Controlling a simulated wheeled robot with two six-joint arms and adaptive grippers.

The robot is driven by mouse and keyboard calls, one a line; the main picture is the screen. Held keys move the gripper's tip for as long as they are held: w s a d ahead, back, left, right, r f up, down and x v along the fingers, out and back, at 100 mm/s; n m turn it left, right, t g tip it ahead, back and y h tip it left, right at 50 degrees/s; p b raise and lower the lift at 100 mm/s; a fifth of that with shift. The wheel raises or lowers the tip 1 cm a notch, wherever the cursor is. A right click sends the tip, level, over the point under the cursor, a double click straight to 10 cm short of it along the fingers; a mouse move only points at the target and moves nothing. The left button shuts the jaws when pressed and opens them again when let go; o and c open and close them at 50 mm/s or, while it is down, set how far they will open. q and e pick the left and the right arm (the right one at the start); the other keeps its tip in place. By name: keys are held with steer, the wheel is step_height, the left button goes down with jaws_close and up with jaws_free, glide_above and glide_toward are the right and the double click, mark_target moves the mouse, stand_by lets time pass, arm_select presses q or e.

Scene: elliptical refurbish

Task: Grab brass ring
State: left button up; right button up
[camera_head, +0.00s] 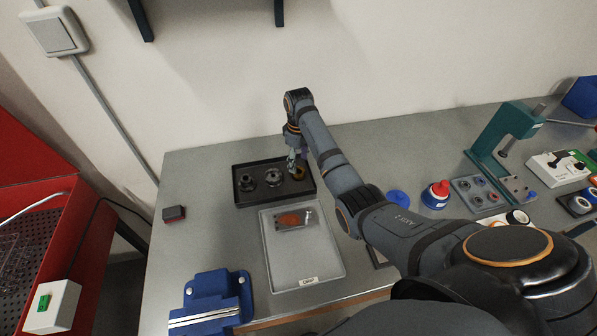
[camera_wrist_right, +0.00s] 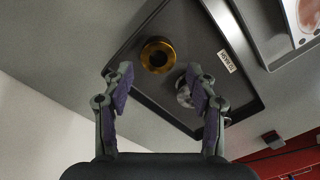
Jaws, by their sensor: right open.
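The brass ring (camera_wrist_right: 157,55) lies in a shallow black tray (camera_wrist_right: 239,37), at the tray's right end in the head view, where part of the ring (camera_head: 299,174) shows beside my gripper. My right gripper (camera_head: 291,165) points down over the right part of the tray. In the right wrist view the right gripper (camera_wrist_right: 160,85) is open, with its two purple-padded fingers apart. The ring appears beyond the fingertips, roughly between them, with nothing held. My left gripper is not in view.
Grey metal parts (camera_head: 273,177) sit in the tray left of the ring. A light grey tray (camera_head: 335,262) holding an orange-marked plate (camera_head: 291,219) lies in front. A blue vise (camera_head: 213,297) stands at the front left. A teal press (camera_head: 503,143) stands at right.

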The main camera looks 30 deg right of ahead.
mark_target(298, 171)
steer(key=shift+w+f+p, duration=0.1)
steer(key=shift+f+p, duration=0.35)
steer(key=shift+f, duration=0.3)
step_height(298, 171, down, 4)
steer(key=shift+w+r, duration=0.1)
steer(key=shift+r, duration=0.05)
steer(key=c, duration=1.2)
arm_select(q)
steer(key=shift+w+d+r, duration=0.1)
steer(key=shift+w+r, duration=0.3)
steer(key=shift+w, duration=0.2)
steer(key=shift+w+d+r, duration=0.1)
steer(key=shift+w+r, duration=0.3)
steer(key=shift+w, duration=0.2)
arm_select(e)
steer(key=shift+o, duration=0.2)
